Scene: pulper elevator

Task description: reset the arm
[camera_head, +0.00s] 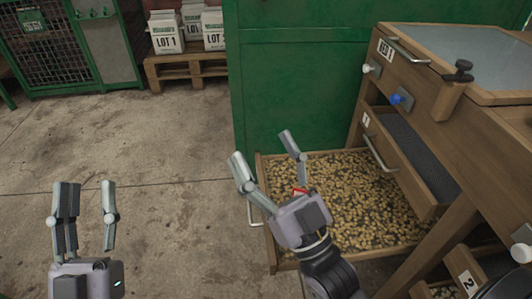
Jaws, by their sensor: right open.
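My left gripper (88,220) is at the lower left, with its fingers pointing up and spread apart. It is empty and over the bare floor. My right gripper (265,160) is near the middle, fingers spread apart and empty. It is in front of the left part of a wooden tray (268,240) filled with small tan pieces. A small red thing (300,191) shows just beyond the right gripper's palm; I cannot tell what it is.
A wooden machine (440,95) with drawers and metal handles stands at the right. A green panel (290,90) rises behind the tray. LOT 1 boxes (166,36) stand on a pallet (190,69) at the back. Concrete floor (150,140) is clear at the left.

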